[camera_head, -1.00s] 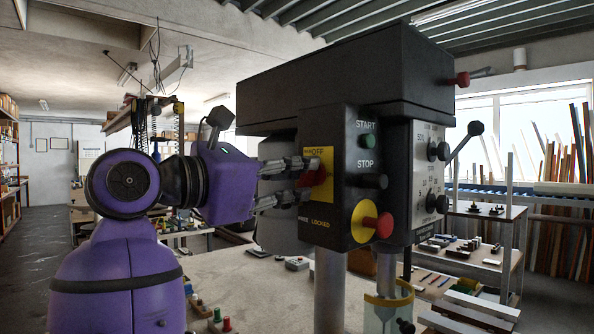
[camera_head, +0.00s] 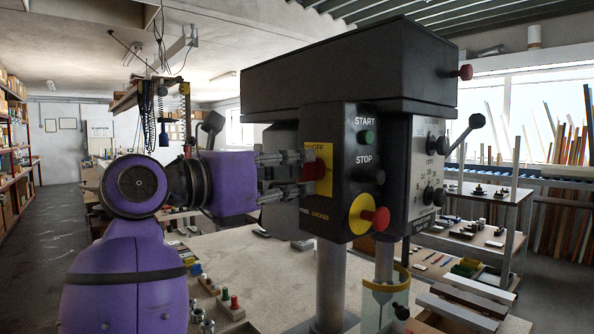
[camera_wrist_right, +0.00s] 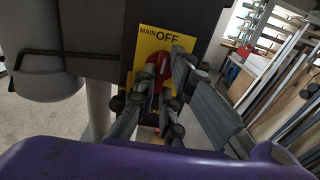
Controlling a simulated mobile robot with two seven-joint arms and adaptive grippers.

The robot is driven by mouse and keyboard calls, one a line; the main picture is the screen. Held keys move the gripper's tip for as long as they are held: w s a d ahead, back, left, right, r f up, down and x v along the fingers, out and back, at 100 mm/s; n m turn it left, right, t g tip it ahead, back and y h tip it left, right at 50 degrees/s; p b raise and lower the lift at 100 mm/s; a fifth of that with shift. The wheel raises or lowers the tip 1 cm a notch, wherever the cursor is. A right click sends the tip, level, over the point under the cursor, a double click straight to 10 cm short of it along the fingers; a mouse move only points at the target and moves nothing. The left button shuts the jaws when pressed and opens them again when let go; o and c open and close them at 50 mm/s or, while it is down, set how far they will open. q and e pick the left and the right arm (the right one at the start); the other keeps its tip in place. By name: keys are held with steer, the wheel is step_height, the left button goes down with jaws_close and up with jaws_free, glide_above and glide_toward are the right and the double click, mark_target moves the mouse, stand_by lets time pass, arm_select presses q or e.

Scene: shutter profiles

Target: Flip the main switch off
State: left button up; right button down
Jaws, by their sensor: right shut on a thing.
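The main switch is a red handle (camera_head: 316,171) on a yellow plate (camera_head: 321,150) on the left face of the machine's black control box. In the right wrist view the plate (camera_wrist_right: 150,40) reads "MAIN OFF", and the red handle (camera_wrist_right: 165,68) stands slightly tilted between my fingers. My right gripper (camera_head: 308,173) reaches the plate from the left and is shut on the handle. It also shows in the right wrist view (camera_wrist_right: 157,80), where the fingers partly hide the handle and the lower plate. My left gripper is not in view.
The box front has a green START button (camera_head: 367,137), a dark STOP button (camera_head: 371,177) and a red emergency knob (camera_head: 380,219) on a yellow disc. Metal columns (camera_head: 331,280) stand below. A workbench (camera_head: 270,270) holds small parts. A shelf rack (camera_head: 480,230) stands at right.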

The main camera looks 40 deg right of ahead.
steer(key=c, duration=1.8)
jaws_free()
steer(key=shift+c, duration=0.2)
steer(key=shift+a, duration=0.15)
steer(key=s+a, duration=0.1)
steer(key=a, duration=1)
steer(key=shift+a, duration=0.35)
